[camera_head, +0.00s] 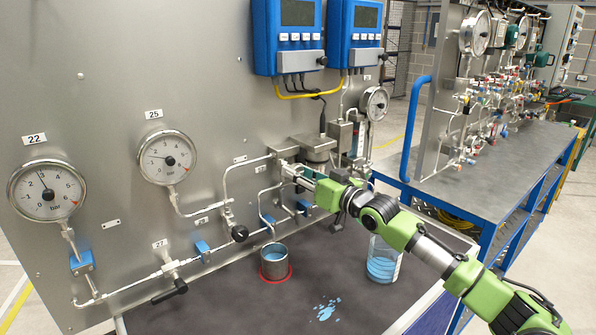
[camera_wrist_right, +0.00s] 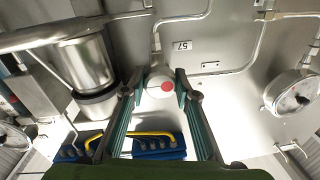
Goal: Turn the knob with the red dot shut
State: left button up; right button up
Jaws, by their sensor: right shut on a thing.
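The knob with the red dot (camera_wrist_right: 156,80) shows in the right wrist view as a pale round piece with a red spot on its face. My right gripper (camera_wrist_right: 160,88) has a finger on either side of it and is shut on it. In the head view my right gripper (camera_head: 293,173) reaches in from the right to the pipework on the panel; there the gripper hides the knob. How far the knob is turned cannot be told. My left gripper is not in view.
The grey panel (camera_head: 190,90) carries gauges, including one under plate 22 (camera_head: 47,190), and thin pipes. Two blue display boxes (camera_head: 287,38) hang above. On the bench stand a metal cup (camera_head: 273,254) on a red ring and a clear jar (camera_head: 384,262) beside blue spill (camera_head: 327,310).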

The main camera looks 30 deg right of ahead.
jog(key=o, duration=1.1)
jog(key=s+d, duration=0.1)
jog(key=s, duration=1)
jog(key=shift+s+d, duration=0.4)
jog(key=shift+f, duration=0.1)
